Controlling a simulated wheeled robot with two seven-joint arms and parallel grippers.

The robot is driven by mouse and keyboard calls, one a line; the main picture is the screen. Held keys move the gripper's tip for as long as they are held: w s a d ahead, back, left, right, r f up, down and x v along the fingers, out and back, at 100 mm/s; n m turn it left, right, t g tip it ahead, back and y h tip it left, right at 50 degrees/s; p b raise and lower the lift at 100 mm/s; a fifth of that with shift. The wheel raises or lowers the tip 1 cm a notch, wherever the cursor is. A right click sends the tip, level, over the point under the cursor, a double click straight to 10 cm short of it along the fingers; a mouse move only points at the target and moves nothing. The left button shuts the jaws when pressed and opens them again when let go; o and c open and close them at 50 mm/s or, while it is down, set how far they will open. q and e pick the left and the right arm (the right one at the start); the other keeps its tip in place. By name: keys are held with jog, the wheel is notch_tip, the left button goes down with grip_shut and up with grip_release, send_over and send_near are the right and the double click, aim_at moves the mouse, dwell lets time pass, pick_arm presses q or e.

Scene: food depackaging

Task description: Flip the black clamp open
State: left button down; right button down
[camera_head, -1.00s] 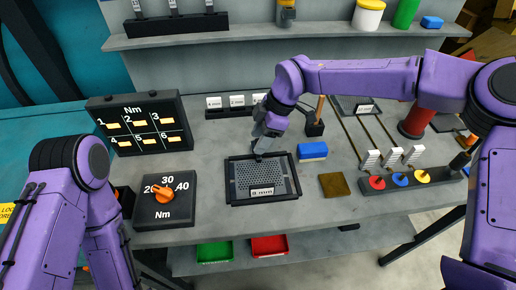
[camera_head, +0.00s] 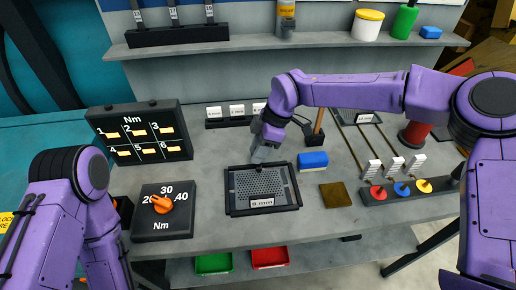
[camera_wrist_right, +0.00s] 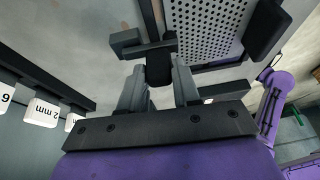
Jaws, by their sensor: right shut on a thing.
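A black-framed perforated tray (camera_head: 229,198) with a "9 mm" label lies on the grey bench. The black clamp (camera_wrist_right: 140,48) sits at the tray's edge in the right wrist view, a dark bar with a block at its end. My right gripper (camera_head: 261,157) is at the tray's far edge. In the right wrist view its grey fingers (camera_wrist_right: 159,75) are shut on a black part of the clamp. In the head view the gripper hides most of the clamp. My left arm is at the left, its gripper out of view.
A blue-topped block (camera_head: 313,160) and a brown square (camera_head: 335,194) lie right of the tray. A torque dial box (camera_head: 150,229) and number panel (camera_head: 137,108) stand left. Small label blocks (camera_head: 214,112) stand behind. Rods with colored discs (camera_head: 401,189) are at the right.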

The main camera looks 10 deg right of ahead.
jog(key=shift+w+r+g+p, duration=0.25)
jog(key=shift+r+g+p, duration=0.1)
jog(key=shift+g+p, duration=0.35)
jog(key=shift+w+r+m+g+p, duration=0.1)
jog(key=shift+w+m+g+p, duration=0.25)
jog(key=shift+g+p, duration=0.35)
jog(key=shift+w+g+p, duration=0.3)
jog(key=shift+w+g, duration=0.1)
jog(key=shift+g, duration=0.2)
jog(key=shift+w+m+g, duration=0.25)
jog(key=shift+w+g, duration=0.2)
jog(key=shift+g, duration=0.45)
jog(key=c, duration=0.9)
grip_release()
jog(key=shift+w, duration=0.15)
